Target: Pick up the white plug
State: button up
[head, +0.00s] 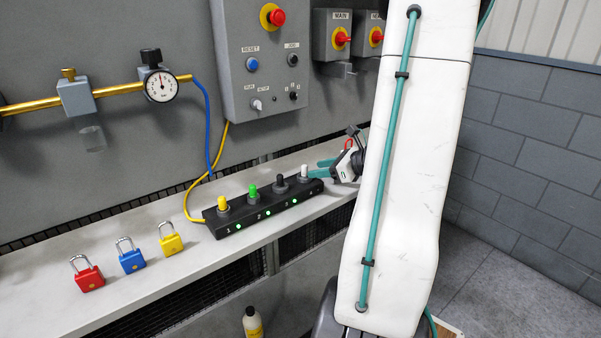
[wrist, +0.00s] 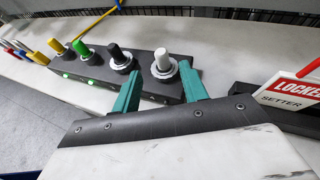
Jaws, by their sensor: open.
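The white plug (head: 304,171) stands upright in the right end socket of a black power strip (head: 262,213) on the bench. In the wrist view the white plug (wrist: 162,62) shows just beyond the gap between my teal fingertips. My gripper (head: 321,168) is open and empty, close to the plug's right side in the head view. In the wrist view my gripper (wrist: 160,76) has one finger to each side of the plug's line. I cannot tell whether a finger touches it.
Black (head: 279,183), green (head: 253,191) and yellow (head: 222,203) plugs stand along the same strip. A grey control box (head: 262,90) hangs above. A "LOCKED" tag (wrist: 292,92) is at the right in the wrist view.

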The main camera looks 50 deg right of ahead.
aim_at(305, 172)
jog(key=shift+w+d+r+m, duration=0.2)
jog(key=shift+w+d+m, duration=0.05)
jog(key=shift+w+m, duration=0.15)
jog(key=shift+w+d+f+h, duration=0.1)
jog(key=shift+w+h, duration=0.2)
jog(key=x, duration=0.7)
jog(key=shift+s+a+f, duration=0.1)
jog(key=shift+a, duration=0.25)
grip_shut()
